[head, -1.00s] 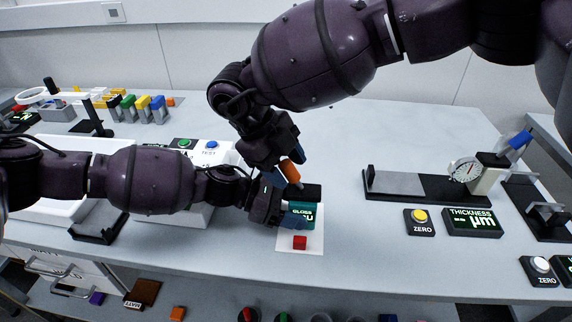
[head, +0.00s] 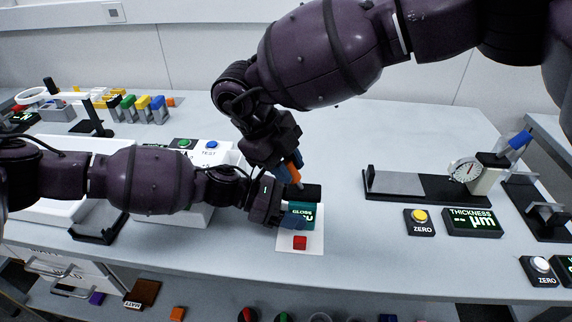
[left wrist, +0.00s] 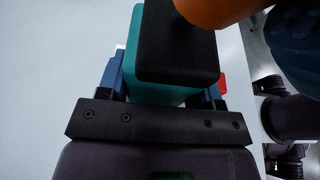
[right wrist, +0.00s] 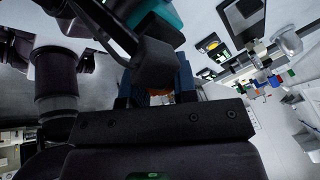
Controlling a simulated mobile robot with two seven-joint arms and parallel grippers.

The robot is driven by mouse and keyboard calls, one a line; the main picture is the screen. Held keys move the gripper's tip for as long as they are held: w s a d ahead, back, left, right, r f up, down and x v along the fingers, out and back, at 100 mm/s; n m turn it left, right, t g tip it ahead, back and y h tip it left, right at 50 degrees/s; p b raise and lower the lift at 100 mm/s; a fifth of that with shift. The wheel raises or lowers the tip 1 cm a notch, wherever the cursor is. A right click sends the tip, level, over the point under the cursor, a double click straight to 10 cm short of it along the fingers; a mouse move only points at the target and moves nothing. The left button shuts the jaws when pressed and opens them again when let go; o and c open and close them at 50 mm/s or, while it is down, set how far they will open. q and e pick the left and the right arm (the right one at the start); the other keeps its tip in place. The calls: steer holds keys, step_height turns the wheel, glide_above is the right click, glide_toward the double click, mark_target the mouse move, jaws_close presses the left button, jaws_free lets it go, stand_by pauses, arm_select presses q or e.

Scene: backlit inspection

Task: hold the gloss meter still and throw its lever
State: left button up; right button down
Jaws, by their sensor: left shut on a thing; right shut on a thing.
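The gloss meter (head: 302,212) is a teal box with a black part on top, standing on a white sheet (head: 313,243) with a red block (head: 300,242) in front of it. My left gripper (head: 285,212) is shut on the meter's body from the left; the left wrist view shows its blue fingers on both sides of the teal body (left wrist: 150,92). My right gripper (head: 287,168) is above the meter, shut on the orange lever (head: 294,174). The lever also shows large in the left wrist view (left wrist: 215,10). In the right wrist view it is mostly hidden between the fingers.
A thickness gauge (head: 430,186) with a dial and a display stands to the right, with a yellow zero button (head: 419,216) before it. A white tray (head: 80,150) and a box with green and blue buttons (head: 205,150) lie left. The bench between meter and gauge is clear.

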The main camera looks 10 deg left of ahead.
steer(key=d+y, duration=0.2)
steer(key=y, duration=0.1)
steer(key=shift+d+r, duration=0.1)
steer(key=shift+r, duration=0.2)
steer(key=d+y, duration=0.1)
steer(key=y, duration=0.2)
steer(key=shift+d, duration=0.4)
arm_select(q)
steer(key=shift+r, duration=0.1)
arm_select(e)
steer(key=shift+d+f+y, duration=0.25)
steer(key=shift+d+y, duration=0.5)
steer(key=shift+y, duration=0.65)
steer(key=shift+d+f+y, duration=0.25)
steer(key=shift+d+y, duration=0.5)
steer(key=shift+y, duration=0.65)
arm_select(q)
steer(key=shift+d, duration=0.1)
arm_select(e)
steer(key=shift+d, duration=0.1)
steer(key=c, duration=0.9)
jaws_free()
steer(key=shift+r, duration=0.1)
steer(key=v, duration=1.2)
steer(key=shift+w+d, duration=0.1)
